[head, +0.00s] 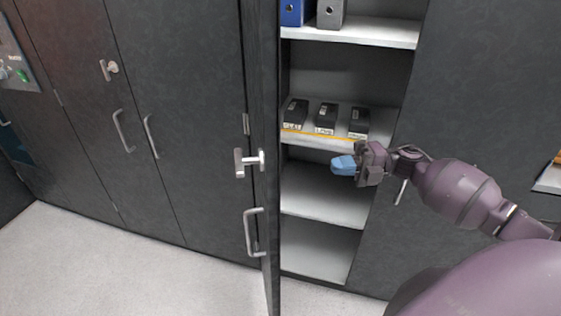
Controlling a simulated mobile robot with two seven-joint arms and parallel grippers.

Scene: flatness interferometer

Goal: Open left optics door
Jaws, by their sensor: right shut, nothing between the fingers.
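A dark grey cabinet door (265,110) stands swung outward, seen nearly edge-on in the middle of the head view. It carries a T-shaped latch handle (248,162) and a silver pull handle (253,232). Behind it the cabinet interior with shelves is exposed. My right gripper (343,165), with blue fingertips, is shut and empty in front of the open shelves, to the right of the door and apart from it. My left gripper is not in view.
Shelves hold blue (292,12) and grey binders (331,13) and black boxes (326,117) with labels. Closed dark doors (180,100) stand at left, and another closed panel (480,80) at right. The pale floor (120,265) in front is clear.

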